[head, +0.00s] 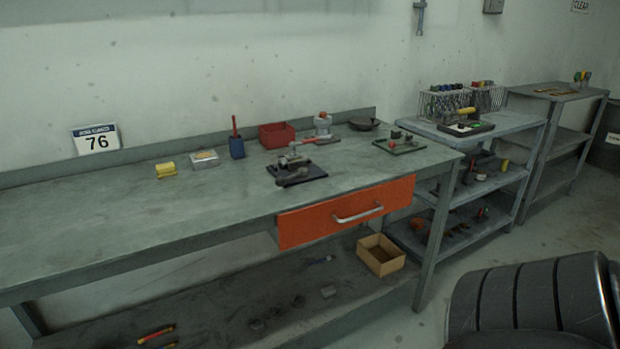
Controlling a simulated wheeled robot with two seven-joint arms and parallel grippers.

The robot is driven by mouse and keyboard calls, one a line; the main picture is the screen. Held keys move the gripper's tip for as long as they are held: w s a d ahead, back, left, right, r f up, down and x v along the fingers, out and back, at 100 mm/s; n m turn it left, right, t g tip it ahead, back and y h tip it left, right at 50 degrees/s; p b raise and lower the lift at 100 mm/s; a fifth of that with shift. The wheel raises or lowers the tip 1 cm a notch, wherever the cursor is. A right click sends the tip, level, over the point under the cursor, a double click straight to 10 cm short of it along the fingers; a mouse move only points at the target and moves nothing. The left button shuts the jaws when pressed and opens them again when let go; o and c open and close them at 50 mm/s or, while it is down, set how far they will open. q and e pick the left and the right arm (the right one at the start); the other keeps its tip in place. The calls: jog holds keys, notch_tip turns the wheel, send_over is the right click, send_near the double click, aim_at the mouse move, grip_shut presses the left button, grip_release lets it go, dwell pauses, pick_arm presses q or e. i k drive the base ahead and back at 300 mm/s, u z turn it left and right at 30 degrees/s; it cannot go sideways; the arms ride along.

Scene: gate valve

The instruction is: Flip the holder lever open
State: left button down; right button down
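A small dark base plate (299,179) lies on the workbench above the orange drawer. A grey metal fixture (292,161) stands on it and looks like the holder; its parts are too small to tell apart. I cannot make out its lever or whether it is open or closed. A tool with a red handle (325,141) shows just behind the fixture; I cannot tell whether it touches it. Neither of my grippers is in view.
The green-grey workbench (120,216) is clear at left. A yellow block (166,170), blue holder (237,148), red bin (277,135) and dark round dish (364,124) stand towards the back. The orange drawer (345,211) is at the front. Shelving (515,122) stands at right.

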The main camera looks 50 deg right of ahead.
aim_at(280, 181)
jog(key=z, duration=0.9)
jog(key=i, duration=0.45)
